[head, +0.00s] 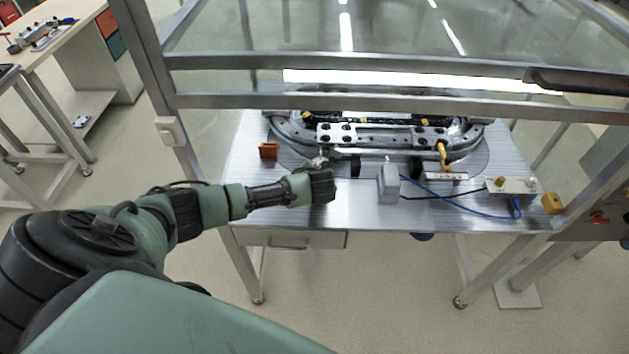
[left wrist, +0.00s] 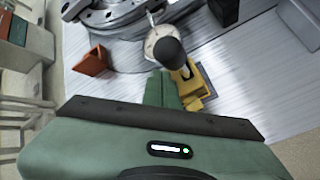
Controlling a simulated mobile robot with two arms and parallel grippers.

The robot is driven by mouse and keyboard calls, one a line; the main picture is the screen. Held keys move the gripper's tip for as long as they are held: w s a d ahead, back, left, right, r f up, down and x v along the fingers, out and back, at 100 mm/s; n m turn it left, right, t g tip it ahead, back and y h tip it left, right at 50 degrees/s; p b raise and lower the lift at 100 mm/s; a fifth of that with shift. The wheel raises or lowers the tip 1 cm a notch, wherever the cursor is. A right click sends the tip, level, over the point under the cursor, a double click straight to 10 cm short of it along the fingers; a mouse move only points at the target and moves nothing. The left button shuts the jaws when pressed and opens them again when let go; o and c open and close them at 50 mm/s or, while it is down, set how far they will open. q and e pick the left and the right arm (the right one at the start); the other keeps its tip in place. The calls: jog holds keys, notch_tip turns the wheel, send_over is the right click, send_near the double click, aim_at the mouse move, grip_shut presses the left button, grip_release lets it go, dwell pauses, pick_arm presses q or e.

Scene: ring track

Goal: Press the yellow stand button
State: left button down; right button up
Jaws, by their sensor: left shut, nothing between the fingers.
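The yellow stand (left wrist: 206,83) shows in the left wrist view, close beside and right of my left gripper's fingers. A dark rounded cylinder (left wrist: 169,53), which looks like its button, stands above it, just beyond the fingertips. My left gripper (left wrist: 162,76) is shut and empty; I cannot tell if it touches the stand. In the head view my left gripper (head: 322,164) is over the front left of the metal table (head: 350,212), and the yellow stand is hidden by my arm there. My right gripper is not in view.
A ring track (head: 380,140) lies behind my gripper. An orange-brown bracket (head: 268,151) stands left of it. A grey box (head: 388,184), a blue cable (head: 455,208), a terminal plate (head: 510,186) and a yellow block (head: 551,204) are to the right. A metal frame bar (head: 390,101) crosses above the table.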

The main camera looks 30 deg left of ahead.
pick_arm(q)
jog(key=shift+f, duration=0.4)
dwell(0.4)
dwell(0.4)
jog(key=shift+r+p, duration=0.85)
jog(key=shift+p, duration=0.2)
notch_tip(320, 180, up, 5)
jog(key=p, duration=0.5)
jog(key=shift+p, duration=0.3)
jog(key=shift+d+f, duration=0.1)
jog(key=shift+f, duration=0.05)
